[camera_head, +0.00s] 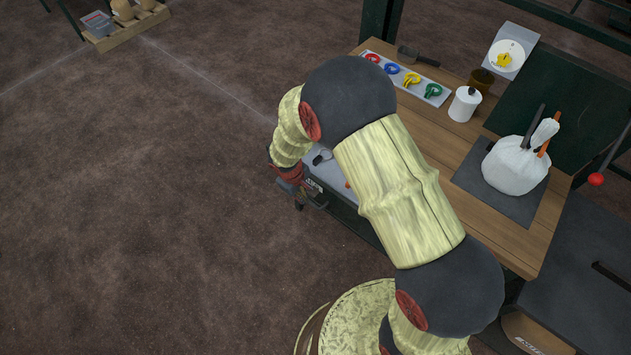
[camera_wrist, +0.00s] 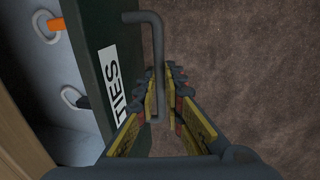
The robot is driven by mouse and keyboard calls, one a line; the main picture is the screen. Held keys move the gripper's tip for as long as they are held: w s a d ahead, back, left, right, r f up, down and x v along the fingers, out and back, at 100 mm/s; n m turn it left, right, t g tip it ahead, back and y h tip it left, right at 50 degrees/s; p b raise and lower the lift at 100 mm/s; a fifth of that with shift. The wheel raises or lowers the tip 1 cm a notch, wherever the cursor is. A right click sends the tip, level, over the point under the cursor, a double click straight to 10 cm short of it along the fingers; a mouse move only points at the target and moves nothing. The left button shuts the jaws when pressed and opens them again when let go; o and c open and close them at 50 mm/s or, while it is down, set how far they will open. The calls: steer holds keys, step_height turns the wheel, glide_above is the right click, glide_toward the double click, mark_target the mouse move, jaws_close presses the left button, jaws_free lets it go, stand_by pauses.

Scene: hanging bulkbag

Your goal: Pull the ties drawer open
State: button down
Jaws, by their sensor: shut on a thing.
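The ties drawer (camera_wrist: 92,20) has a dark green front with a white "TIES" label (camera_wrist: 113,82) in the wrist view. It stands out from the bench, and its pale inside shows. Its grey bar handle (camera_wrist: 156,45) runs between my fingers. My gripper (camera_wrist: 163,88) is shut on this handle, with yellow pads on both sides of it. In the head view, my gripper (camera_head: 298,188) is at the drawer's outer end, and the pale drawer floor (camera_head: 330,172) shows beside it. My arm hides much of the drawer there. Looped ties with an orange end (camera_wrist: 55,24) and a dark end lie inside.
Bare brown floor (camera_head: 130,200) lies left of the drawer. A wooden pallet (camera_head: 125,32) is far left.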

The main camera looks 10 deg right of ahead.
steer(key=s+a+b, duration=0.1)
steer(key=s+a, duration=0.7)
steer(key=a, duration=0.4)
steer(key=shift+s, duration=0.3)
steer(key=c, duration=1.9)
jaws_free()
steer(key=r, duration=0.4)
steer(key=s+a+r, duration=0.1)
steer(key=r, duration=0.6)
steer(key=shift+s+a+r, duration=0.2)
steer(key=shift+a+r, duration=0.15)
steer(key=shift+a, duration=0.05)
